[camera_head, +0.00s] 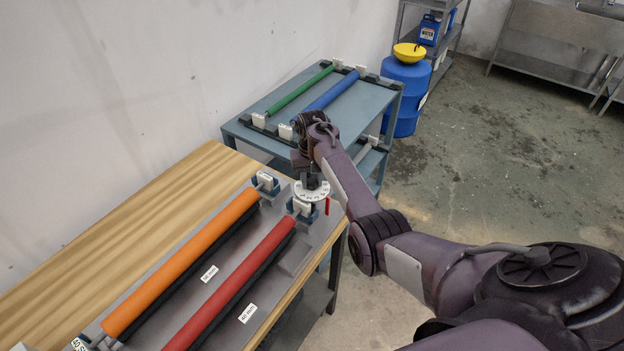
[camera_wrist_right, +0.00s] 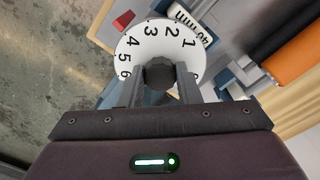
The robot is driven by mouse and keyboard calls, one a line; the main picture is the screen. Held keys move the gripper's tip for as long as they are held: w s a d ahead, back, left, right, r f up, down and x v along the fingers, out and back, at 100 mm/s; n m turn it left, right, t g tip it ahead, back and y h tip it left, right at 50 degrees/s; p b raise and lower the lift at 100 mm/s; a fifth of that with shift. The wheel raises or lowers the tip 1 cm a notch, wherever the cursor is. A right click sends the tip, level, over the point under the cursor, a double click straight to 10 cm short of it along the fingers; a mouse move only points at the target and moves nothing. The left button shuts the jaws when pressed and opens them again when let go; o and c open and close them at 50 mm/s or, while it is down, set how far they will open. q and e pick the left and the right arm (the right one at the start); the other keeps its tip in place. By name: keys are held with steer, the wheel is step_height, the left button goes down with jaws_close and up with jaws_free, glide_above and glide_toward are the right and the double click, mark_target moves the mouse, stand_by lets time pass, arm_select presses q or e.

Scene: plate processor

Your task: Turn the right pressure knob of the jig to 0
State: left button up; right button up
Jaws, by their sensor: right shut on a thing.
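The right pressure knob has a white round dial (camera_head: 312,191) with black numbers at the far right corner of the jig (camera_head: 318,228). In the right wrist view the dial (camera_wrist_right: 150,42) shows 1 to 6, and the dark knob (camera_wrist_right: 159,72) stands at its centre. My right gripper (camera_head: 313,184) comes down on the knob from above. In the right wrist view its two fingers (camera_wrist_right: 160,85) are closed on either side of the knob. The dial's zero is hidden. My left gripper is not in view.
An orange roller (camera_head: 185,262) and a red roller (camera_head: 232,284) lie on the jig on a wooden table (camera_head: 150,210). A small red part (camera_head: 327,206) is beside the dial. Behind, a blue-grey cart (camera_head: 355,112) carries green and blue rollers. A blue barrel (camera_head: 405,95) stands beyond it.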

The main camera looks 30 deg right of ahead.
mark_target(312, 181)
stand_by(0.8)
steer(key=o, duration=1)
steer(key=shift+r+p, duration=0.3)
steer(key=shift+p, duration=0.1)
step_height(312, 181, up, 3)
steer(key=p, duration=0.3)
steer(key=shift+w+r, duration=0.1)
steer(key=shift+r, duration=1.9)
